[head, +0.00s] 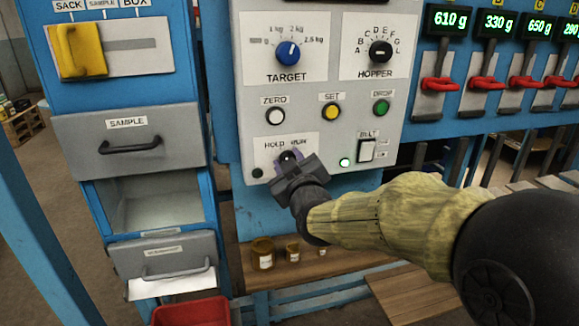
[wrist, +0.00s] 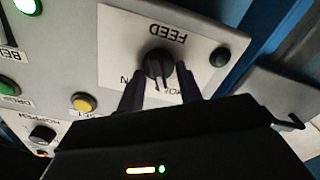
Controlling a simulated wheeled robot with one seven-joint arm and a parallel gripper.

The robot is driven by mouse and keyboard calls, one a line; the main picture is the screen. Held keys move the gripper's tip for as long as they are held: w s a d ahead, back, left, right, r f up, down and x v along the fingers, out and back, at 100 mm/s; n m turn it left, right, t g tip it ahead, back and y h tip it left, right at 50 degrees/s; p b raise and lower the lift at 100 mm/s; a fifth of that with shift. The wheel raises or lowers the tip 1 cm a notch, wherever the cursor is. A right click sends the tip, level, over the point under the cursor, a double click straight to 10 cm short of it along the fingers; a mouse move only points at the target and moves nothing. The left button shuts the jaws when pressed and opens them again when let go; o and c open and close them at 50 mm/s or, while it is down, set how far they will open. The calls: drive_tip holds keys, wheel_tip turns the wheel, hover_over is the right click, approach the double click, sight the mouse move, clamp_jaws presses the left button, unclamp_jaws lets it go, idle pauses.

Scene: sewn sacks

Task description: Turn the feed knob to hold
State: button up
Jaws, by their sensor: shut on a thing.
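The feed knob (head: 289,156) is a small dark knob on a white plate low on the grey panel, under the words HOLD and RUN. My gripper (head: 287,168) is at it and covers much of it in the head view. In the wrist view, which is upside down, the round black feed knob (wrist: 159,63) sits between the two dark fingers of my gripper (wrist: 161,92), which are shut on it. FEED reads above it there; HOLD and RUN are partly hidden by the fingers. I cannot tell clearly which label the knob's pointer faces.
A dark lamp (head: 257,173) is on the feed plate. The belt switch (head: 367,150) and a lit green lamp (head: 344,162) are close on the right. The zero (head: 275,116), set (head: 331,112) and drop (head: 381,107) buttons are above. Sample drawers (head: 128,138) stand left.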

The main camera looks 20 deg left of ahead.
idle(0.4)
drive_tip(key=o, duration=1)
drive_tip(key=b+v, duration=0.2)
drive_tip(key=v, duration=1.5)
drive_tip(key=shift+s+d, duration=0.15)
drive_tip(key=shift+f, duration=0.1)
